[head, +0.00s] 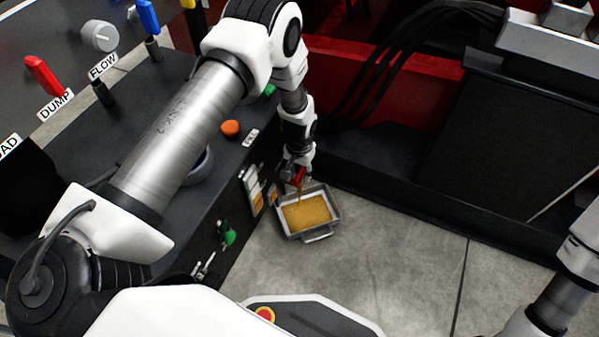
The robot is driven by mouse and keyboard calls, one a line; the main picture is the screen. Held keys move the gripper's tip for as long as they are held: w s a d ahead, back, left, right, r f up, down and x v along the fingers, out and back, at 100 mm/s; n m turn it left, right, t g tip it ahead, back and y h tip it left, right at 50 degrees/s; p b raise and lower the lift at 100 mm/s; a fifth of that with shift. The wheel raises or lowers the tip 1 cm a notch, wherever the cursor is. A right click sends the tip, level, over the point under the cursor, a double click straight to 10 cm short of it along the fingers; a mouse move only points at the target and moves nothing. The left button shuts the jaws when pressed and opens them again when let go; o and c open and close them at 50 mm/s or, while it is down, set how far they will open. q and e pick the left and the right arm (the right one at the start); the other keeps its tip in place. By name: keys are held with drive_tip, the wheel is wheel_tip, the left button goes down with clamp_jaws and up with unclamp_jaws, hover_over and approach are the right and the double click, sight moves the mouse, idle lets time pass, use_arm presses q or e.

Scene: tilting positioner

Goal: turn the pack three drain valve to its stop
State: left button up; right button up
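My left arm reaches over the dark console and down its front side. My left gripper (297,178) is at a small red handle (300,176), low beside the console's side face. The gripper partly hides this handle, and it is too small to tell whether the fingers are closed on it. A metal tray (335,214) with amber contents stands on the floor right below. A thin amber streak shows between the red handle and the tray. I cannot read which pack the handle belongs to. My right arm shows at the lower right edge; its gripper is out of view.
The console top (75,140) carries a red lever (43,75), a grey knob (100,36), a blue lever (147,16) and an orange button (230,128). A green handle (228,234) sits on its side. Dark machinery with black cables (385,65) stands behind. The concrete floor (400,255) is clear.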

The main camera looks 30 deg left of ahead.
use_arm(q)
clamp_jaws()
drive_tip(key=shift+r, duration=0.1)
drive_tip(key=n+p, duration=0.3)
drive_tip(key=shift+r+n+p, duration=0.15)
drive_tip(key=shift+n+p, duration=0.2)
drive_tip(key=shift+n, duration=0.05)
drive_tip(key=n+p, duration=0.2)
drive_tip(key=n, duration=0.1)
drive_tip(key=shift+n, duration=0.3)
drive_tip(key=n+p, duration=0.2)
drive_tip(key=n, duration=0.3)
drive_tip(key=n+p, duration=0.1)
drive_tip(key=n, duration=0.4)
drive_tip(key=shift+f+p, duration=0.2)
drive_tip(key=shift+p, duration=0.15)
drive_tip(key=shift+n, duration=0.4)
